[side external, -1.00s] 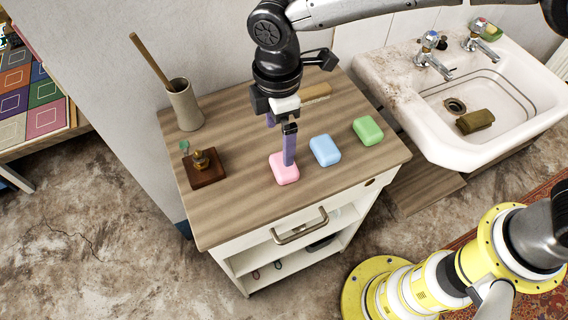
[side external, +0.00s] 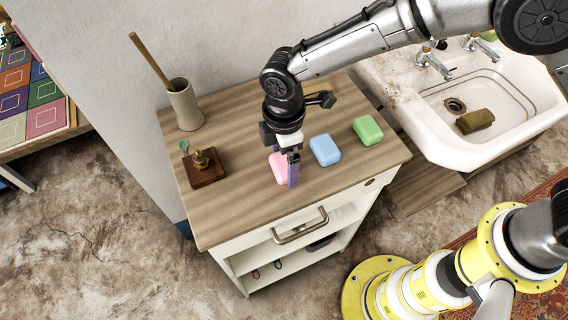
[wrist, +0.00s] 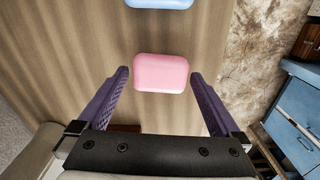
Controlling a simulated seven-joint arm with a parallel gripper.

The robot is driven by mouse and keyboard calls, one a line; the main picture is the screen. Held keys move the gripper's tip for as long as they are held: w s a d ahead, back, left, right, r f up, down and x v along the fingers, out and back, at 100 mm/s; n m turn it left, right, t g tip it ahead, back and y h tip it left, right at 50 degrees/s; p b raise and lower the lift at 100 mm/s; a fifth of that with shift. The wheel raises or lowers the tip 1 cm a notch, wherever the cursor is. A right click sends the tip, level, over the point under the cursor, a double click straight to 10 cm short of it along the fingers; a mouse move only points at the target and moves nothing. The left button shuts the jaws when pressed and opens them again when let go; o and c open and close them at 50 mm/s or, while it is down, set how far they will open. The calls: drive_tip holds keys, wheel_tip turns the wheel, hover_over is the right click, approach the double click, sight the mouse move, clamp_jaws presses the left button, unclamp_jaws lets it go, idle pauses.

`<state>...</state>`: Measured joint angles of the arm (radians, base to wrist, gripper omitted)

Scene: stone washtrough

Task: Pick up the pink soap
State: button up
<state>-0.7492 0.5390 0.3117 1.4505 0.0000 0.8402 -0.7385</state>
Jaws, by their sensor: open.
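The pink soap (side external: 279,167) lies on the wooden top of the white cabinet, partly hidden behind my gripper in the side view. My gripper (side external: 292,180) points down at the soap. In the wrist view the pink soap (wrist: 161,72) lies between and slightly beyond the purple fingertips of my gripper (wrist: 160,76). The fingers are spread, with a gap on each side of the soap. The jaws are open and empty.
A blue soap (side external: 325,150) and a green soap (side external: 368,130) lie to the right on the cabinet top (side external: 235,215). A brown block with a brass piece (side external: 204,168) and a beige holder with a stick (side external: 185,105) stand left. A sink (side external: 440,130) is at the right.

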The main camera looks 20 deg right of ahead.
sight(284, 162)
drive_tip(key=c, duration=1.1)
drive_tip(key=shift+r, duration=0.1)
drive_tip(key=shift+r, duration=0.45)
wheel_tip(284, 162, up, 2)
drive_tip(key=shift+r, duration=0.2)
drive_tip(key=s+d+r, duration=0.9)
drive_tip(key=s, duration=0.1)
drive_tip(key=shift+d+r, duration=0.25)
